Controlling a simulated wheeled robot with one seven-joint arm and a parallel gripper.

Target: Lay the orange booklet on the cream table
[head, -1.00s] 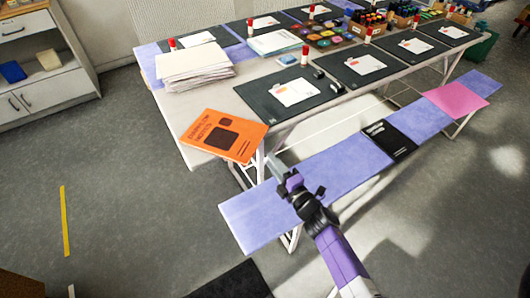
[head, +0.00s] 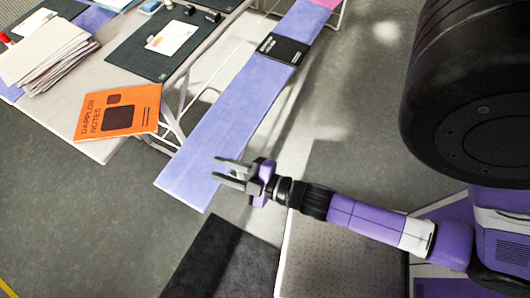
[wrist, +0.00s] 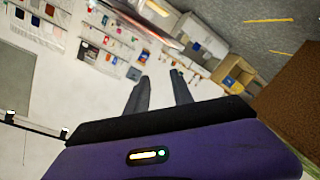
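The orange booklet (head: 118,110) lies flat on the near corner of the cream table (head: 96,148) in the head view, with its right edge close to the table's edge. Its cover has dark print and two dark squares. My gripper (head: 224,172) is to the right of the booklet and apart from it, over the purple bench beside the table. Its two fingers are spread with nothing between them. In the wrist view the gripper (wrist: 160,88) also shows two separated fingers and no object; the booklet is not in that view.
A stack of papers (head: 45,52) and a dark mat (head: 160,48) lie on the table. A long purple bench (head: 225,120) runs alongside, with a black booklet (head: 282,48) on it. A dark floor mat (head: 222,262) lies near my base. Open floor is at the lower left.

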